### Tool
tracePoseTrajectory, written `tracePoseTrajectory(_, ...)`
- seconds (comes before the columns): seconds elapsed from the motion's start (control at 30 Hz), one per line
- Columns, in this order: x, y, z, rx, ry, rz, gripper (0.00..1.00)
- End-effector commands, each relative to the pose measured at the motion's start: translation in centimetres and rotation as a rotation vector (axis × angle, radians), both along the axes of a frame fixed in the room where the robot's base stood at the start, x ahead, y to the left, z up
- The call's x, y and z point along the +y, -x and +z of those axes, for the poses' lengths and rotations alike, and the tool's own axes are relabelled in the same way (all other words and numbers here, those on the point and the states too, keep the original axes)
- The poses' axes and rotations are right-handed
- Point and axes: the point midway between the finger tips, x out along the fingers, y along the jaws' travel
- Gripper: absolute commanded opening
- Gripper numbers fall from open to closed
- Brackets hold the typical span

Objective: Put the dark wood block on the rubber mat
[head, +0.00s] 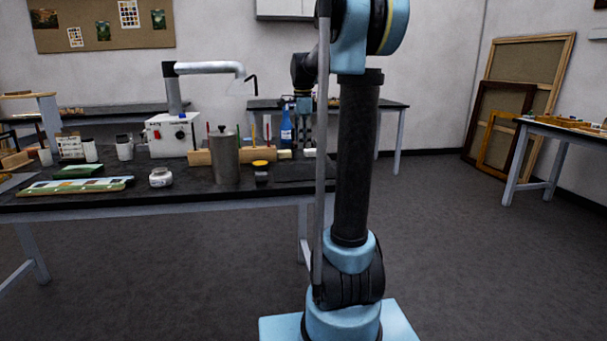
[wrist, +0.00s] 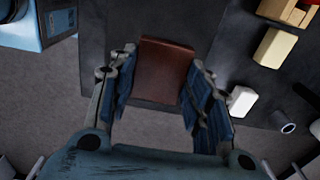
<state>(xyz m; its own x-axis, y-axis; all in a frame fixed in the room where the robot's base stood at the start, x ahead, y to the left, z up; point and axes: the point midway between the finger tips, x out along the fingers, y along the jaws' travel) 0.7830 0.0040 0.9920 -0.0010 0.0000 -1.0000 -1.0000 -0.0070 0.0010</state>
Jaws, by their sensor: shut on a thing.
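My gripper (wrist: 160,100) points down in the wrist view, with its two blue-padded fingers on either side of the dark wood block (wrist: 166,68). The block is reddish brown and flat-faced, and the fingers are shut on it. It is over the dark table near its edge; I cannot tell whether it touches the surface. In the head view my gripper (head: 303,122) is partly hidden behind my arm, and the block cannot be made out. A dark flat area (head: 302,171) at the table's right end may be the rubber mat, but it hardly stands out.
A white block (wrist: 242,101), a cream block (wrist: 275,48) and a grey cylinder (wrist: 283,122) lie right of the gripper.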

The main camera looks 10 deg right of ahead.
Motion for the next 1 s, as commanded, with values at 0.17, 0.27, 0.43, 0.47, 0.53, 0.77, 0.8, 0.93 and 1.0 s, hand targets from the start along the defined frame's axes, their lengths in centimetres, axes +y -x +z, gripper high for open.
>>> tracePoseTrajectory(0.17, -0.7, 0.2, 0.4, 0.001, 0.000, -0.008, 0.22)
tracePoseTrajectory(0.27, -0.8, 0.1, -0.5, 0.001, 0.000, -0.009, 0.22)
tracePoseTrajectory(0.43, -0.8, 0.2, -3.3, 0.001, 0.000, -0.010, 0.22)
tracePoseTrajectory(0.47, -0.8, 0.2, -3.7, 0.001, 0.000, -0.010, 0.22)
tracePoseTrajectory(0.53, -0.8, 0.2, -4.6, 0.001, 0.000, -0.010, 0.22)
tracePoseTrajectory(0.77, -0.8, 0.1, -6.0, 0.001, 0.000, -0.009, 0.22)
tracePoseTrajectory(0.8, -0.8, 0.1, -6.4, 0.001, 0.000, -0.009, 0.22)
tracePoseTrajectory(0.93, -0.8, 0.1, -8.1, 0.000, 0.000, -0.009, 0.22)
tracePoseTrajectory(1.0, -0.8, 0.2, -9.0, 0.000, 0.000, -0.009, 0.22)
